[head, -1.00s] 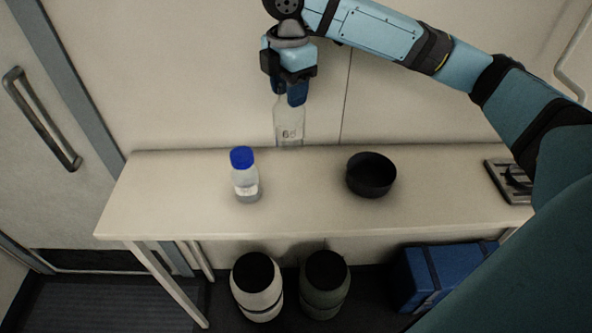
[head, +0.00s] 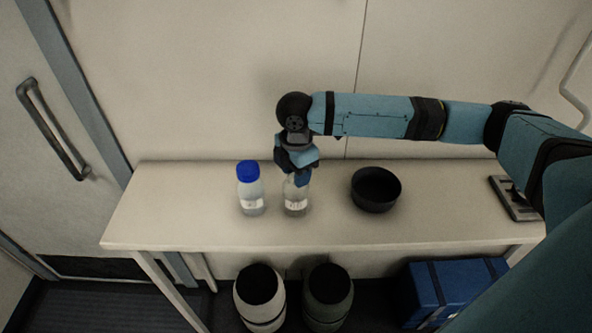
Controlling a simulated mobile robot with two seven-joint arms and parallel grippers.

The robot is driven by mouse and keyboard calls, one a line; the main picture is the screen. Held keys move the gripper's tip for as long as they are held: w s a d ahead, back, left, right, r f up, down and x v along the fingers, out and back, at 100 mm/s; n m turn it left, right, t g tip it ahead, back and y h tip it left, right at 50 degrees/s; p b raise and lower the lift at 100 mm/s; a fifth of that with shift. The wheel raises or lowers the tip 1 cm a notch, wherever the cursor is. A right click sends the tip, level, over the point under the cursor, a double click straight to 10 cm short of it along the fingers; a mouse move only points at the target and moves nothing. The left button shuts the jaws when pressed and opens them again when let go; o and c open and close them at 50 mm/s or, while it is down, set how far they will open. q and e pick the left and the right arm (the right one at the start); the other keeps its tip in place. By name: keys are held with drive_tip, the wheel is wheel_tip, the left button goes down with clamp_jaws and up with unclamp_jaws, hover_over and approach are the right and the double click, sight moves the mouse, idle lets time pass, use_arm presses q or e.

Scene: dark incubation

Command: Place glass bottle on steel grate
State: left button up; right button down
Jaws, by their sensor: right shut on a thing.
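A clear glass bottle (head: 296,202) with a pale label is upright at the table, between a blue-capped bottle and a black bowl. My right gripper (head: 298,179) is shut on its upper part and hides its neck. I cannot tell whether its base touches the tabletop. A flat grey metal piece (head: 527,212), which looks like the steel grate, lies at the table's right end, partly hidden by my right arm. My left gripper is not in view.
The blue-capped bottle (head: 250,195) stands close left of the held bottle. The black bowl (head: 376,190) stands to its right. The long pale table (head: 170,215) is clear at the left and between bowl and grate. Two canisters and a blue box (head: 440,285) sit below.

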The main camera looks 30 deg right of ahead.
drive_tip(key=shift+f, duration=0.1)
drive_tip(key=c, duration=0.6)
unclamp_jaws()
drive_tip(key=shift+f, duration=0.1)
